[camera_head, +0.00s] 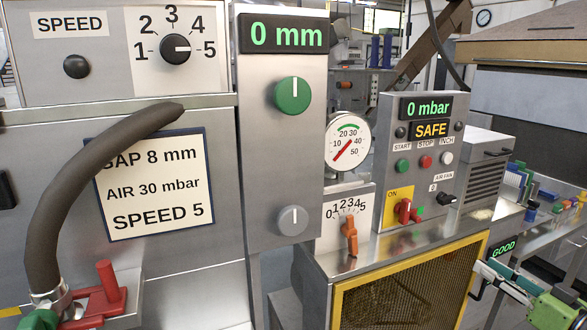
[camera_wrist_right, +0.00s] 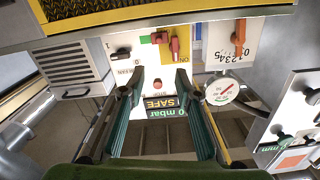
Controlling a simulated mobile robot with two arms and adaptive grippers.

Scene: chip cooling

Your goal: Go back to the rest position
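My right gripper (camera_head: 484,278) is at the lower right of the head view, beside the yellow-framed mesh guard. In the right wrist view the right gripper (camera_wrist_right: 160,82) has its two green fingers apart, with nothing between them. The control panel (camera_head: 436,165) reads 0 mbar and SAFE. It also shows upside down in the wrist view, beyond the fingers. My left gripper is not in the head view.
A yellow-framed mesh guard (camera_head: 405,295) stands at the lower middle. A dark hose (camera_head: 62,190) with a red clamp handle (camera_head: 108,285) is at the left. A pressure gauge (camera_head: 348,142) and an orange-handled valve (camera_head: 350,235) stand mid-frame. A cluttered bench (camera_head: 540,235) is at the right.

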